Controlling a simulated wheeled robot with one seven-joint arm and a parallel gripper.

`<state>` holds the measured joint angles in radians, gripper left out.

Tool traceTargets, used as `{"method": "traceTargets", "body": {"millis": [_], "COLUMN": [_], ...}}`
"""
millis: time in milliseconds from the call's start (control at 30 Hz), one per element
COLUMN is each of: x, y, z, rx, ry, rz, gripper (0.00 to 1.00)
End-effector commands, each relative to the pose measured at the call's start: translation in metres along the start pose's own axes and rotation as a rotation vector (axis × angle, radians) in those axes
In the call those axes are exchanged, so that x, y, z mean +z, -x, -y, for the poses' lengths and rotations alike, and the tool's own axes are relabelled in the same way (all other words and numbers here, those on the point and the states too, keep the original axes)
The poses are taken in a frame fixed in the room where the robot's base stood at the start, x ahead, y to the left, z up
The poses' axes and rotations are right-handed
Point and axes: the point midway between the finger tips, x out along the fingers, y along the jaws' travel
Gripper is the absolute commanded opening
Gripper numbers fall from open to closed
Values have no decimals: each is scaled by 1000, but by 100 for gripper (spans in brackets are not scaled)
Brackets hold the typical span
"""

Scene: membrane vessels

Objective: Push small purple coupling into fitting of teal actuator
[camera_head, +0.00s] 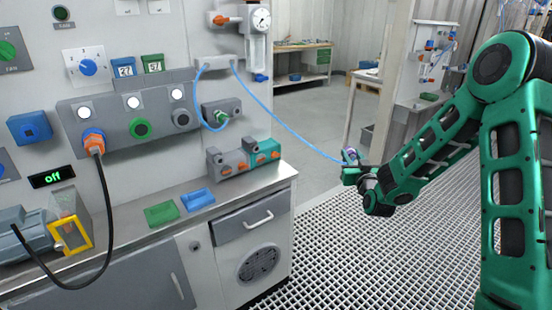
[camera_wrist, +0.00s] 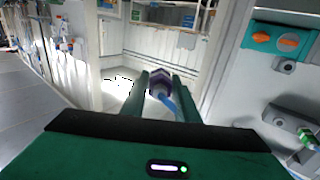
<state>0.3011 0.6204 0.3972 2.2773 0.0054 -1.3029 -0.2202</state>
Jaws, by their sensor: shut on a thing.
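My gripper (camera_head: 352,162) is shut on the small purple coupling (camera_wrist: 160,82), which sits between the fingertips in the wrist view, and holds it in the air. A blue hose (camera_head: 290,127) runs from the coupling to a grey block on the wall. The teal actuator (camera_head: 263,149) stands at the right back of the bench, beside a grey unit, with orange parts on it. It also shows at the upper right of the wrist view (camera_wrist: 282,38). My gripper is apart from it, out to its right in the head view. The coupling is partly hidden in the head view.
The grey block (camera_head: 214,63) also feeds a second blue hose to a green coupling (camera_head: 221,116) on a wall unit. Green (camera_head: 161,213) and blue (camera_head: 197,199) trays lie on the bench (camera_head: 245,183). Open grating floor (camera_head: 370,250) lies below my gripper.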

Motion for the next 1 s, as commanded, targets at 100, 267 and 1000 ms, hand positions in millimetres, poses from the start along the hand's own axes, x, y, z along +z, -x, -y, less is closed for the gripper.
{"method": "traceTargets", "body": {"millis": [100, 267, 1000], "x": [2, 2, 25], "y": [1, 2, 9], "z": [-11, -20, 22], "rx": [13, 23, -57], "ry": [5, 4, 0], "rz": [4, 4, 11], "gripper": [0, 0, 0]}}
